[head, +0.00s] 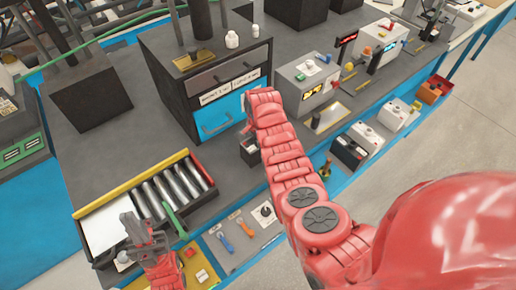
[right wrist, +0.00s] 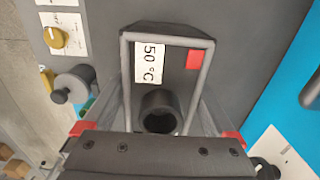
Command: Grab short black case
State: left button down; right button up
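A short black case (right wrist: 195,110) with a grey frame handle, a white "50 °C" label and a red square is in the right wrist view. A round dark opening or knob is at its near end. My right gripper (right wrist: 156,132) is open, its red-marked fingers apart on either side of the near end. I cannot tell whether they touch it. In the head view a small black case (head: 248,158) shows beside my red right arm, which hides the right gripper. My left gripper (head: 143,228) looks open and empty above the tray at lower left.
A drawer cabinet (head: 170,85) with a blue front stands behind the arm. A tray (head: 203,172) holds metal cylinders at lower left. A grey device (head: 297,92) stands to the right. A taller black box (head: 90,98) is at left. Bare grey bench lies left of the cabinet.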

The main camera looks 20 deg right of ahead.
jog(key=c, duration=1.2)
jog(key=shift+c, duration=0.3)
jog(key=shift+w+r, duration=0.1)
jog(key=shift+r, duration=0.05)
